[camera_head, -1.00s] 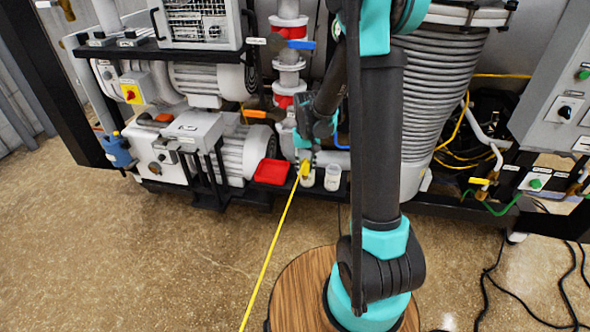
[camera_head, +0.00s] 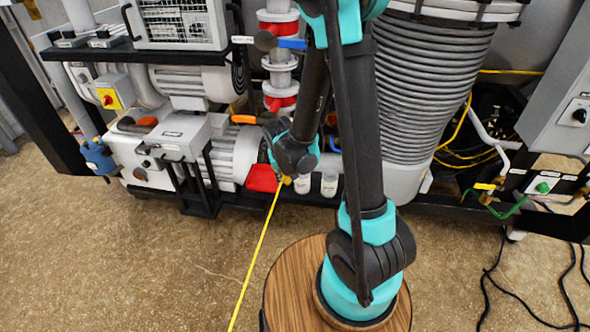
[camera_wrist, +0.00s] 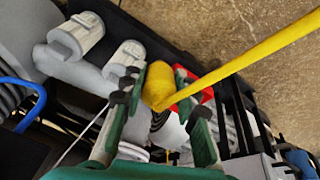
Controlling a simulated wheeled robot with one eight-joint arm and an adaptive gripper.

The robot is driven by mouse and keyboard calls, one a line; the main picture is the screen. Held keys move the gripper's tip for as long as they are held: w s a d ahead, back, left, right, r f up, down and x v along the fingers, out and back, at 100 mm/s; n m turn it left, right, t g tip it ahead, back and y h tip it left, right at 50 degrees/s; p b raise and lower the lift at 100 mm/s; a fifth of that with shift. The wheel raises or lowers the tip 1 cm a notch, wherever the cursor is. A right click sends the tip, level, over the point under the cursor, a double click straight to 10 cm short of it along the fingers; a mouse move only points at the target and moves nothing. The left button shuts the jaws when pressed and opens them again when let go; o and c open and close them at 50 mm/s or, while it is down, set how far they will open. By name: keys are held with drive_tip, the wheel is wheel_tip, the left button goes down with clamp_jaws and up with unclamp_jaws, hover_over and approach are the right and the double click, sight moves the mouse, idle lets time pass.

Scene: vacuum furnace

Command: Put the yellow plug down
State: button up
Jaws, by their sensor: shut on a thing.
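The yellow plug (camera_wrist: 157,86) is between the two dark fingers of my gripper (camera_wrist: 160,100) in the wrist view, and the gripper is shut on it. A yellow cable (camera_wrist: 250,55) runs from it to the upper right. In the head view the plug (camera_head: 286,180) is a small yellow spot below my wrist. The cable (camera_head: 255,253) slopes down from it to the lower left, over the floor. A red tray (camera_head: 261,179) is just left of the plug in this view. Its red edge (camera_wrist: 207,95) shows partly behind the plug and cable in the wrist view.
Grey pump machinery (camera_head: 185,135) is behind and left. A ribbed grey column (camera_head: 430,90) stands right. The speckled floor (camera_head: 120,250) in front is open, apart from the cable and black cords.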

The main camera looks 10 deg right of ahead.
drive_tip(key=w+d, duration=0.4)
drive_tip(key=w, duration=0.9)
drive_tip(key=shift+s+x, duration=0.15)
drive_tip(key=shift+x, duration=2.6)
drive_tip(key=shift+s+x, duration=0.1)
drive_tip(key=shift+x, duration=2.6)
drive_tip(key=g, duration=0.1)
drive_tip(key=w+g+y, duration=0.1)
drive_tip(key=g, duration=0.1)
drive_tip(key=shift+d, duration=0.25)
drive_tip(key=shift+f, duration=0.75)
drive_tip(key=shift+f, duration=0.1)
drive_tip(key=o, duration=1.1)
